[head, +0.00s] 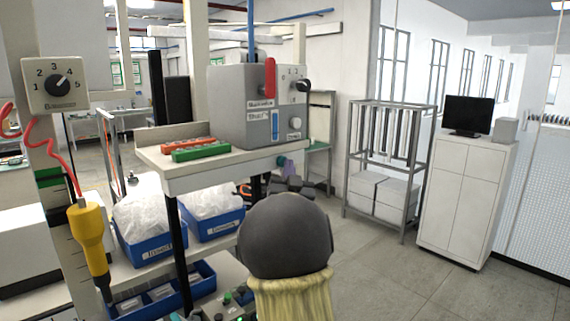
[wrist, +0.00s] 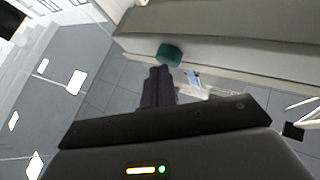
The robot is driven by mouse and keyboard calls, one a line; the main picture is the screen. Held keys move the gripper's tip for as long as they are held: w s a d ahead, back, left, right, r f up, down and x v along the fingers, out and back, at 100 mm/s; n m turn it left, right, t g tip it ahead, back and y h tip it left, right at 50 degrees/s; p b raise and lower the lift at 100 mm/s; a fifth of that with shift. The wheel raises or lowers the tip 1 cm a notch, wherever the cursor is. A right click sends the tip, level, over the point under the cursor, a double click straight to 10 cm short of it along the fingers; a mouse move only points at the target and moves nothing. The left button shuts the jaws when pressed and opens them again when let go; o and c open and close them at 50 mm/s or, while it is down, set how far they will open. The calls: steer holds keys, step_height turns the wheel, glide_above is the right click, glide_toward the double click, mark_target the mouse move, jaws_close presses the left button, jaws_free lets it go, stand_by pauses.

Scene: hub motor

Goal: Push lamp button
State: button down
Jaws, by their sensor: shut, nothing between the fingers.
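My gripper (wrist: 160,72) shows in the wrist view as two dark purple fingers, shut together and empty. In the head view, its purple fingertips (head: 287,167) are just beyond the right end of the shelf; my dark round arm joint hides part of the area below. A small teal piece (wrist: 168,53) sits by the shelf edge, just past the fingertips in the wrist view. It also shows near the fingers in the head view (head: 281,160). I cannot tell whether they touch, or whether this piece is the lamp button. No lit lamp is clearly visible.
The shelf (head: 222,174) carries a grey control box (head: 235,108) with a red lever (head: 270,78), and red and green blocks. Blue bins (head: 150,250) are below. A yellow tool (head: 90,238) hangs left. Floor at right, before the white cabinet (head: 465,200), is clear.

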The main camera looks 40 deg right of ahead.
steer(key=shift+w, duration=0.1)
steer(key=shift+w+b, duration=0.25)
steer(key=shift+b, duration=0.2)
steer(key=shift+s+f+b, duration=0.1)
steer(key=shift+s+b, duration=0.05)
steer(key=shift+b, duration=0.45)
steer(key=shift+s, duration=0.1)
stand_by(0.3)
steer(key=s+b, duration=0.5)
steer(key=s, duration=0.1)
steer(key=shift+d, duration=0.25)
